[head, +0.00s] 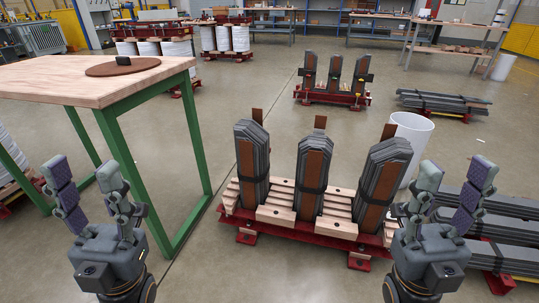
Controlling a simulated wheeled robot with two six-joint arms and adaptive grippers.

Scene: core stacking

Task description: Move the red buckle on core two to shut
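Three dark grey laminated cores stand upright on a wooden pallet (280,215) with a red base: a left one (245,170), a middle one (303,170) and a right one (373,192). Each has a brown front strip, a black band and a brown tab at its top. I cannot make out a red buckle on any of them, nor tell which is core two. My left gripper (82,178) is open and empty, in front of the table at the left. My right gripper (455,178) is open and empty, to the right of the right core. Neither gripper touches a core.
A green-legged wooden table (60,85) with a brown disc (105,70) stands at the left. A white bin (413,130) stands behind the right core. Stacked dark bars (500,243) lie at the right. Another pallet of cores (333,97) stands farther back, with clear floor between.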

